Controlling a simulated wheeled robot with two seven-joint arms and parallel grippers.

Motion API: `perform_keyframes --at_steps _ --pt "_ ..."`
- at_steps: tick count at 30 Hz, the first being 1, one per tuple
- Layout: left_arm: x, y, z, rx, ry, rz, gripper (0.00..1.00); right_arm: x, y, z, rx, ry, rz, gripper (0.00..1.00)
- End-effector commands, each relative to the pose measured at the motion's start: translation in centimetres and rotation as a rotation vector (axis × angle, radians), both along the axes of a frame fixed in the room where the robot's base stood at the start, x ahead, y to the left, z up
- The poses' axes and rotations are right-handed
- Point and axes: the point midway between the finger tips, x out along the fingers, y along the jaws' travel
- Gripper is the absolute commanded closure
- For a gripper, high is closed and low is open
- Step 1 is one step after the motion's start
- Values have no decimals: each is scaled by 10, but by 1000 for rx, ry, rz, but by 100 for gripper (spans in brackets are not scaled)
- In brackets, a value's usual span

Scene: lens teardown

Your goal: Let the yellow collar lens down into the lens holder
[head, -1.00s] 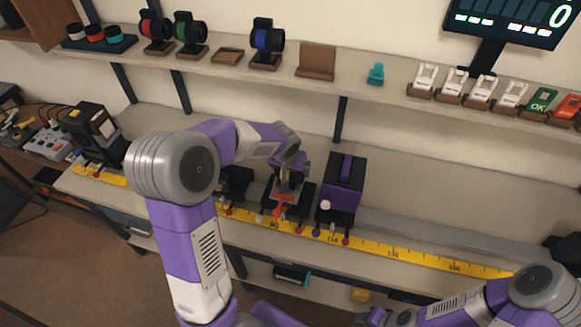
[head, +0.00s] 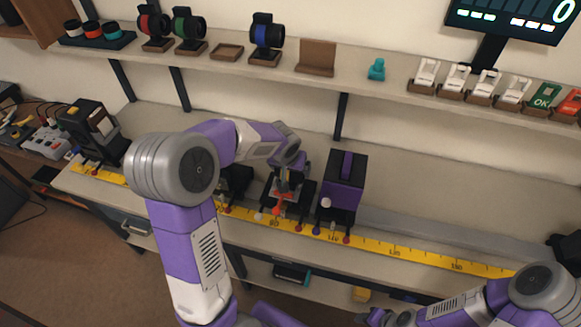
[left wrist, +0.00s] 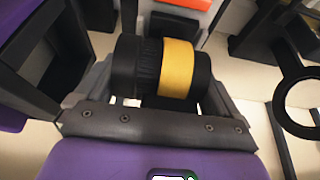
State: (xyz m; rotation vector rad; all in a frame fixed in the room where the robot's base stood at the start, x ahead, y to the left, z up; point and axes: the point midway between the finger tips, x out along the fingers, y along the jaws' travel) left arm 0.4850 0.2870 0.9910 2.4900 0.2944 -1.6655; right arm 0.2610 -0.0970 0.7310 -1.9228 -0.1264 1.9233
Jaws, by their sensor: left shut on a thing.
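The yellow collar lens (left wrist: 178,68) is a black barrel with a broad yellow band. In the left wrist view it lies across my left gripper (left wrist: 160,100), held between the two jaws. In the head view my left gripper (head: 285,190) reaches down over a black carriage on the rail, with a red-orange part in front. The lens holder (head: 298,208) seems to be this carriage; the gripper hides most of it. I cannot tell whether the lens touches it. My right gripper (head: 376,317) is partly in view at the bottom edge, its jaws unclear.
A purple-and-black box (head: 343,185) stands close right of the left gripper. A black ring (left wrist: 299,95) stands to the right in the left wrist view. A yellow scale (head: 400,254) runs along the bench front. A shelf above holds lenses and several white clips.

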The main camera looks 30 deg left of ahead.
Motion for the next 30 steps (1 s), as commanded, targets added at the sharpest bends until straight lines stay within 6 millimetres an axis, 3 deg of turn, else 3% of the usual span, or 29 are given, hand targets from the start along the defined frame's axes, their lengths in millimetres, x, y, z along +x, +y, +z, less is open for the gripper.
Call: perform_keyframes --at_steps 10,21,30 --pt "-1 0 3 0 0 0 0 0 0 0 0 0 0 57" --pt "-21 -5 56 0 -6 -2 0 0 0 9 0 0 0 57" --pt "-28 -7 71 0 -2 0 0 0 0 11 0 0 0 57"
